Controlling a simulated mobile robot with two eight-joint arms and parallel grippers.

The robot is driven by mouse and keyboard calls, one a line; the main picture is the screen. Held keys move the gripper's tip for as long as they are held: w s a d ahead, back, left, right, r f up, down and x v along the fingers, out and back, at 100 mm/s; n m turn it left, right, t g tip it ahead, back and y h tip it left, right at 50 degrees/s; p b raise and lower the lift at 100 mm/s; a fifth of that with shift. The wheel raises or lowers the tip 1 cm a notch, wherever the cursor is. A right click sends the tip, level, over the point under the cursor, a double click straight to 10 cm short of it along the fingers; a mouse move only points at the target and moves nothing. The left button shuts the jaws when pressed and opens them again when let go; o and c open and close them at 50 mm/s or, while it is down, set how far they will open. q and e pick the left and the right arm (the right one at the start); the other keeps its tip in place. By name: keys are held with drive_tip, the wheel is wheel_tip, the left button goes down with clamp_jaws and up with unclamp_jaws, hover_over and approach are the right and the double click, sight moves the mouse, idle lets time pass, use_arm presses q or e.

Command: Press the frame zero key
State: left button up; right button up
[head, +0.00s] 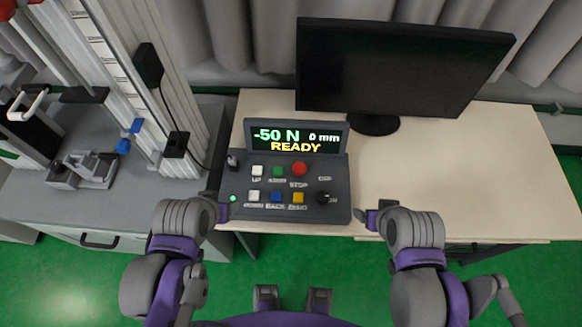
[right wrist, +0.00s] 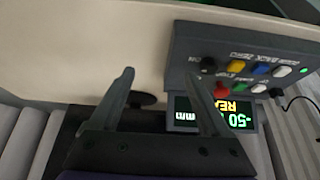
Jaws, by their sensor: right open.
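The control box (head: 338,176) stands at the left of the table, its display (head: 296,139) reading "-50 N 0 mm READY". The yellow key (head: 298,197), labelled ZERO, is in its lower row, right of the blue BACK key (head: 276,197). The yellow key (right wrist: 237,66) also shows in the right wrist view. My left gripper (head: 224,206) is at the box's lower left corner; its jaws are too small to judge. My right gripper (head: 366,214) is just right of the box's lower right corner. Its fingers (right wrist: 158,76) are open and empty in the right wrist view, apart from the keys.
A red STOP button (head: 299,169), green key (head: 277,171), white keys and a black knob (head: 323,197) surround the yellow key. A monitor (head: 395,67) stands behind. The test frame (head: 120,85) is at the left. The table right of the box is clear.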

idle(0.4)
clamp_jaws()
idle(1.5)
